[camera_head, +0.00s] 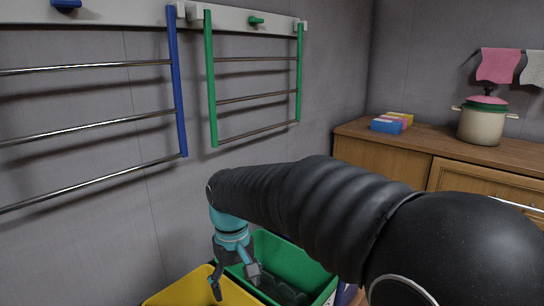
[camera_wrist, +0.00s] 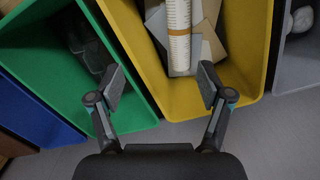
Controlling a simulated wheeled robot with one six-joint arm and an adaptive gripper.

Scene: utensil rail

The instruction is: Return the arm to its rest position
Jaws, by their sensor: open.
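My gripper (camera_head: 234,283) hangs fingers down at the end of my black-sleeved arm, over the yellow and green bins in the head view. In the wrist view my gripper (camera_wrist: 158,88) has its two fingers spread wide apart with nothing between them. The fingers are above the near rims of the yellow bin (camera_wrist: 180,106) and the green bin (camera_wrist: 62,20). My arm covers part of the green bin in the head view.
A blue rack (camera_head: 178,90) and a green rack (camera_head: 210,85) hang on the wall. The wooden counter (camera_head: 400,150) holds a pot (camera_head: 482,122) and coloured boxes (camera_head: 391,122). The yellow bin holds a pale cylinder (camera_wrist: 180,35) and flat pieces. A grey bin (camera_wrist: 296,62) stands at right.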

